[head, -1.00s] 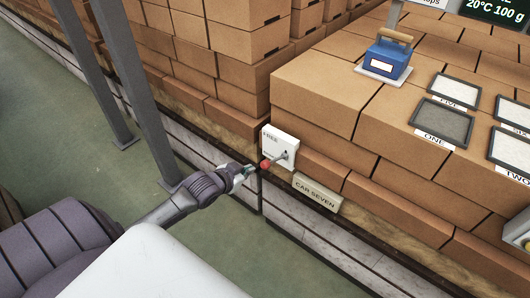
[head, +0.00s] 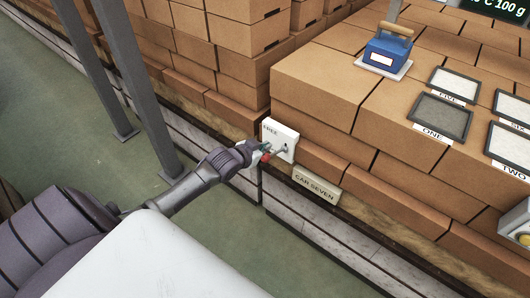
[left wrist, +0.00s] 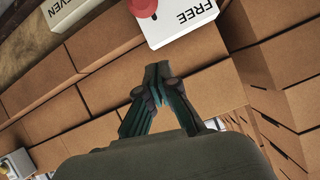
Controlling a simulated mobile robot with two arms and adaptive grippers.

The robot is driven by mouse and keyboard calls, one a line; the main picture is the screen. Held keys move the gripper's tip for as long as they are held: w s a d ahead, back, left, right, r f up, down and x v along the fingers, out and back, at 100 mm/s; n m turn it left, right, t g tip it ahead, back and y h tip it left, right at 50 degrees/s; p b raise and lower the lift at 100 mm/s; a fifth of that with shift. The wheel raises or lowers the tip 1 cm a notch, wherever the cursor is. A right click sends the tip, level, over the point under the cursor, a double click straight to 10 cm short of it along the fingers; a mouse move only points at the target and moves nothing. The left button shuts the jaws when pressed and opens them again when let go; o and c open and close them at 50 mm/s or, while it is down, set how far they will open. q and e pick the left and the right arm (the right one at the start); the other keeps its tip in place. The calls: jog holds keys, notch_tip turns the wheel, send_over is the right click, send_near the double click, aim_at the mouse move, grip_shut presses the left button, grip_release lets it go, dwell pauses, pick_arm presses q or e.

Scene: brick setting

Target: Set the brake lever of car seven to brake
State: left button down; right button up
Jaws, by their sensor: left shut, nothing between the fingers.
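The brake lever plate (head: 284,137) is white and fixed to the brick stack's side above the CAR SEVEN sign (head: 316,185). FREE is printed at its upper edge; any lower marking is unreadable. The lever's red knob (head: 266,157) sticks out leftward on a thin rod. My left gripper (head: 262,147) is shut and empty, at the knob's upper left, partly covering it; I cannot tell whether they touch. In the left wrist view, the closed fingertips (left wrist: 157,70) lie below the knob (left wrist: 143,7) and the FREE plate (left wrist: 180,25). My right gripper is not in view.
Brick stacks rise behind and right of the plate. A blue block with a handle (head: 387,50) and framed trays ONE (head: 440,115) and FIVE (head: 455,82) stand on top. Grey posts (head: 98,70) stand at left. Green floor is clear below.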

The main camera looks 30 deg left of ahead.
aim_at(265, 160)
pick_arm(q)
jog(key=w+f, duration=0.2)
jog(key=f, duration=0.1)
jog(key=shift+a+f+p, duration=0.15)
jog(key=shift+a+p, duration=0.05)
jog(key=shift+p, duration=0.1)
jog(key=shift+s+a+f, duration=0.1)
jog(key=shift+s+f, duration=0.05)
jog(key=shift+f, duration=0.3)
jog(key=shift+s+a+f, duration=0.1)
jog(key=shift+s+f, duration=0.05)
jog(key=shift+f, duration=0.25)
